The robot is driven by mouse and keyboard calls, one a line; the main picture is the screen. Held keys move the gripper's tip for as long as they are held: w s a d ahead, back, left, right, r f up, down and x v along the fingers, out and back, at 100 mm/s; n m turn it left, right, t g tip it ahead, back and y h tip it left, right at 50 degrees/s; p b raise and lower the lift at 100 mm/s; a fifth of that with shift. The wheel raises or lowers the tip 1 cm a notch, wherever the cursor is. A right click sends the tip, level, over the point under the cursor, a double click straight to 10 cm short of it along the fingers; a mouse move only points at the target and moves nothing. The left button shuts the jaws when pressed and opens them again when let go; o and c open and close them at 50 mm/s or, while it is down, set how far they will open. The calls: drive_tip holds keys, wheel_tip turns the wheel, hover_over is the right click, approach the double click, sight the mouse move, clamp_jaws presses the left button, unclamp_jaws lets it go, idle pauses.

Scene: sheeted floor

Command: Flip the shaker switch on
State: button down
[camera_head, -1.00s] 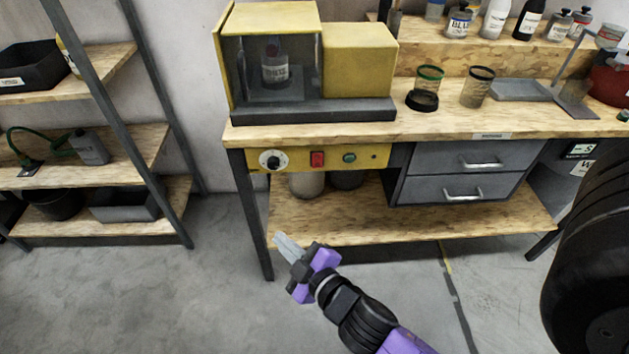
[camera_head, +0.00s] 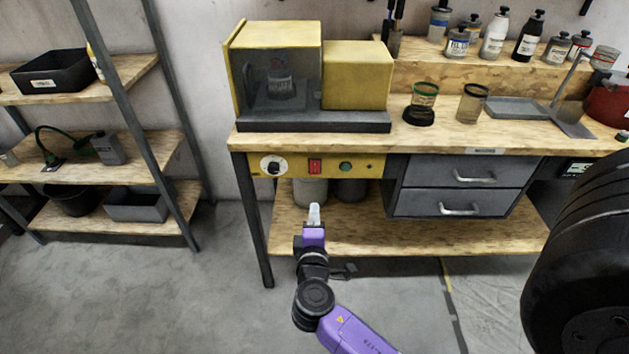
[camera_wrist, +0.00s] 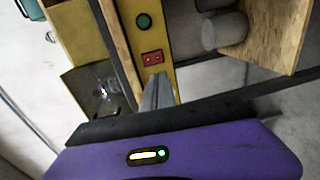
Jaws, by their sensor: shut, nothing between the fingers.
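The yellow shaker machine (camera_head: 357,75) stands on the bench, with a bottle (camera_head: 280,82) behind its clear window. Its yellow control panel (camera_head: 366,168) is under the bench top. The red switch (camera_head: 315,166) sits on that panel, between a dial (camera_head: 273,164) and a green button (camera_head: 346,166). In the wrist view the red switch (camera_wrist: 153,58) lies just beyond my fingertips, and the green button (camera_wrist: 143,20) is farther off. My gripper (camera_head: 314,208) is shut and empty, pointing at the panel from below the switch. Its fingers also show in the wrist view (camera_wrist: 158,82). I see no contact with the switch.
Two drawers (camera_head: 463,188) are right of the panel, with handles sticking out. A lower shelf (camera_head: 400,236) holds two containers under the panel. A shelf rack (camera_head: 140,150) stands at left. A large black round object (camera_head: 585,260) is at right. The floor before the bench is clear.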

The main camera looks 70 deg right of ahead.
sight(315, 174)
drive_tip(key=p+x, duration=0.1)
drive_tip(key=x, duration=1.3)
drive_tip(key=shift+p, duration=0.35)
drive_tip(key=shift+w, duration=0.1)
drive_tip(key=shift+f, duration=0.1)
